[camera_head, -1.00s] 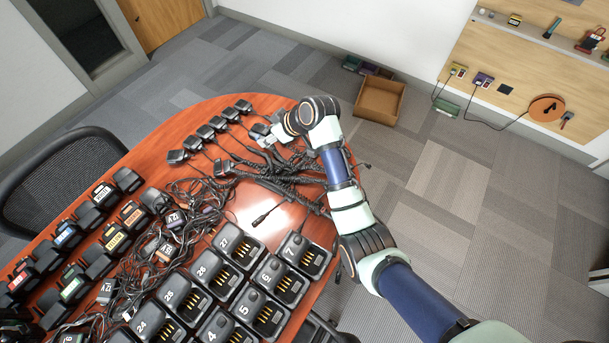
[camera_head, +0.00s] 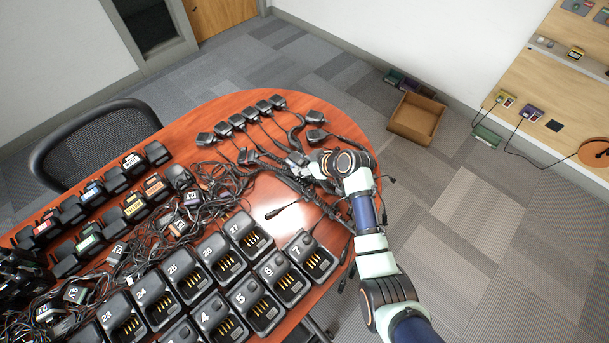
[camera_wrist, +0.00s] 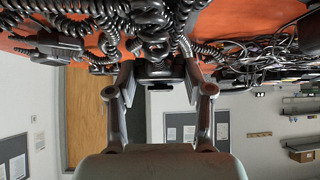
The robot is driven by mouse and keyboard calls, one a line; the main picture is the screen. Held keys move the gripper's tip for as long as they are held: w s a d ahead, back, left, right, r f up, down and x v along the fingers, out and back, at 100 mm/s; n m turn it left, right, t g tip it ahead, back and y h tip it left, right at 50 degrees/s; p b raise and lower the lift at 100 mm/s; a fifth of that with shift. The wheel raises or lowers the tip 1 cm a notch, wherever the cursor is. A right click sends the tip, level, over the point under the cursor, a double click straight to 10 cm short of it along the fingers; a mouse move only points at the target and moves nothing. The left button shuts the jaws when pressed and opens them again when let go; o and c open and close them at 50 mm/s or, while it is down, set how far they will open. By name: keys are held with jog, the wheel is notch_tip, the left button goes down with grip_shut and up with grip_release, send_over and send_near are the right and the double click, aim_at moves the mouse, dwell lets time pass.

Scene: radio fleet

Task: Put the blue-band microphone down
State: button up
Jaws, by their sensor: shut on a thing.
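My gripper (camera_head: 299,160) is low over the curled cables on the wooden table, near the table's rounded end. In the wrist view my gripper (camera_wrist: 158,73) is shut on a dark microphone (camera_wrist: 157,70), which sits between the fingertips with coiled cables just beyond it. I cannot make out a blue band on it. In the head view the held microphone is mostly hidden by the gripper and cables. Whether it touches the table is unclear.
Several black microphones, one of them here (camera_head: 237,121), stand in a row along the far table edge. Another microphone (camera_head: 316,117) lies near the rounded end. Numbered chargers (camera_head: 311,258) fill the near side. Tangled cables (camera_head: 205,190) cover the middle. A cardboard box (camera_head: 417,118) is on the floor.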

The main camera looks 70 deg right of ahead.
aim_at(304, 179)
jog(key=shift+f+b, duration=0.65)
jog(key=shift+f, duration=1.6)
jog(key=shift+s+f+b, duration=0.1)
jog(key=shift+f+b, duration=0.3)
jog(key=shift+f, duration=0.1)
jog(key=shift+a+f, duration=0.1)
jog(key=shift+f, duration=0.2)
grip_shut()
jog(key=o, duration=1.2)
grip_release()
jog(key=shift+w, duration=0.2)
jog(key=shift+s, duration=0.1)
